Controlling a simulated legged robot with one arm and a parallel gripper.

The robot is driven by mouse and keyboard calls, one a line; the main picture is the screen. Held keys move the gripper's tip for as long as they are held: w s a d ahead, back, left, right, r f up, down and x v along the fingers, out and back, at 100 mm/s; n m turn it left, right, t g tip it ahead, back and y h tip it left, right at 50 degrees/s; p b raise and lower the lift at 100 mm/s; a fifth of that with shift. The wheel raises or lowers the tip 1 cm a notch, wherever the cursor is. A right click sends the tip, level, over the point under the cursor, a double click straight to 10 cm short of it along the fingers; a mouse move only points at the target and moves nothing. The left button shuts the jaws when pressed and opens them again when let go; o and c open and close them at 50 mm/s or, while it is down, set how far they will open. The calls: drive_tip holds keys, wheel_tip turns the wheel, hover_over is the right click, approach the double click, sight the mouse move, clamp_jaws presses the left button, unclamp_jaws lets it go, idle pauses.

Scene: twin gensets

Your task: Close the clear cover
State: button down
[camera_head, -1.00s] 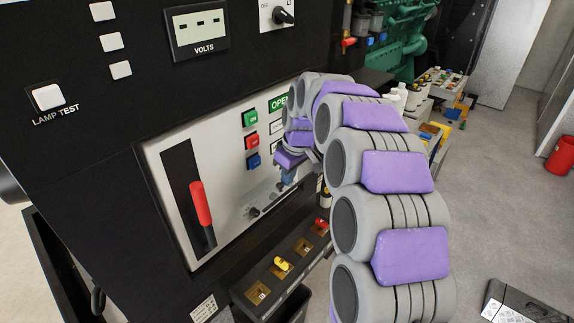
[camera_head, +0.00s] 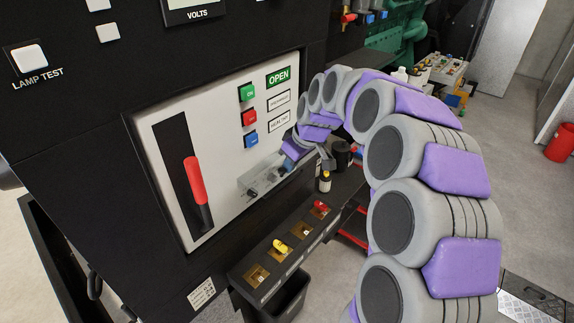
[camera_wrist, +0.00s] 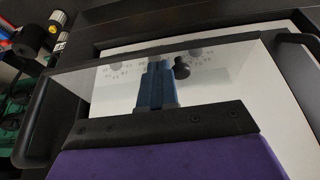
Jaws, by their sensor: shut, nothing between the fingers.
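The clear cover (camera_head: 246,182) is a see-through greyish piece low on the white panel, below the coloured buttons. Small dark knobs (camera_head: 252,193) show at it. I cannot tell exactly how far it stands off the panel. My gripper (camera_head: 287,168) is at the cover's right part, partly hidden by its own wrist. In the wrist view my blue fingers (camera_wrist: 158,72) are together and empty, pointing at the panel, with a black knob (camera_wrist: 182,68) just right of their tips. The clear sheet (camera_wrist: 105,90) spans that view around the fingers; contact is unclear.
A red-handled lever (camera_head: 195,185) is on the panel's left. Green, red and blue buttons (camera_head: 249,117) sit above the cover. A ledge with yellow and red switches (camera_head: 280,246) juts out below.

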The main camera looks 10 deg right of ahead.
sight(293, 175)
drive_tip(key=f+b, duration=0.1)
drive_tip(key=f+t+y+b, duration=0.1)
drive_tip(key=b, duration=0.1)
drive_tip(key=s+f+t+b, duration=0.1)
drive_tip(key=shift+s+d+b, duration=0.1)
drive_tip(key=shift+d+b, duration=0.2)
drive_tip(key=shift+d, duration=0.1)
drive_tip(key=w+a+f+t+y+b, duration=0.2)
drive_tip(key=w+f+t+y+b, duration=0.1)
drive_tip(key=f+b, duration=1)
drive_tip(key=shift+w+a+f+t+b, duration=0.15)
drive_tip(key=shift+w+f+t+b, duration=0.2)
drive_tip(key=shift+b, duration=1.45)
drive_tip(key=shift+r, duration=0.1)
drive_tip(key=shift+s, duration=0.1)
